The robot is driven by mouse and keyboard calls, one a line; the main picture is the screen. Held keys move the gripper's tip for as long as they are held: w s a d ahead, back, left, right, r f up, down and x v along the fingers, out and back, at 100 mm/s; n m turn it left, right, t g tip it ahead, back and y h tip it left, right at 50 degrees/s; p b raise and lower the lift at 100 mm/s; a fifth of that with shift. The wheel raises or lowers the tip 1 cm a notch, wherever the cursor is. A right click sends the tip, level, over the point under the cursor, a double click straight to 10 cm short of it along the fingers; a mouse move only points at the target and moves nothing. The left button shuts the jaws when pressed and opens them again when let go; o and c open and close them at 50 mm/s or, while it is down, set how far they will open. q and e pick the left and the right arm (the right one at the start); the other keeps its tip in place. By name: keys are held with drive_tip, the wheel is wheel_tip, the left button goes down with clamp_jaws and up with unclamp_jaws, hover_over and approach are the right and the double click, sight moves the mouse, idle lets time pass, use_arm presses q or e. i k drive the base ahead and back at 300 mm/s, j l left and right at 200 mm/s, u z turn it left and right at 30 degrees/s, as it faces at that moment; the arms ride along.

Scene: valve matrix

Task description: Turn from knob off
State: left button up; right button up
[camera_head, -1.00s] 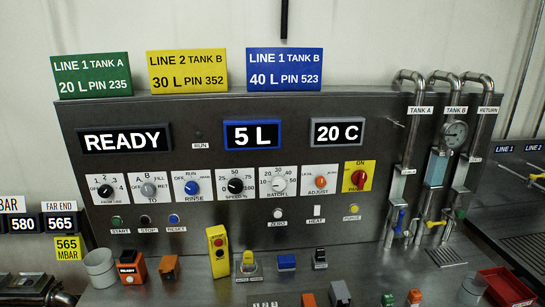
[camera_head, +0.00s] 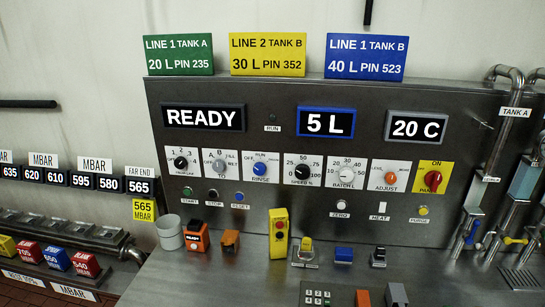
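The from knob (camera_head: 181,162) is a small black rotary knob on a white plate, leftmost in the knob row on the grey metal control panel (camera_head: 270,101). Its plate carries the positions OFF, 1, 2, 3 and 4. The pointer is too small to read surely. The grey to knob (camera_head: 219,165) is just right of it. The panel's display (camera_head: 204,117) reads READY. Neither of my grippers is in view.
Further right are the blue rinse knob (camera_head: 259,169), black speed knob (camera_head: 303,171) and red knob (camera_head: 432,181). A grey cup (camera_head: 169,233), an orange box (camera_head: 196,238) and a yellow pendant (camera_head: 279,233) stand on the counter below. Pipes rise at right.

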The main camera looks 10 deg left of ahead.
sight(179, 162)
drive_tip(key=j+u, duration=0.25)
drive_tip(key=u, duration=0.15)
drive_tip(key=i+j+u, duration=0.15)
drive_tip(key=u, duration=0.2)
drive_tip(key=i+j+u, duration=0.1)
drive_tip(key=j+u, duration=0.3)
drive_tip(key=l, duration=0.05)
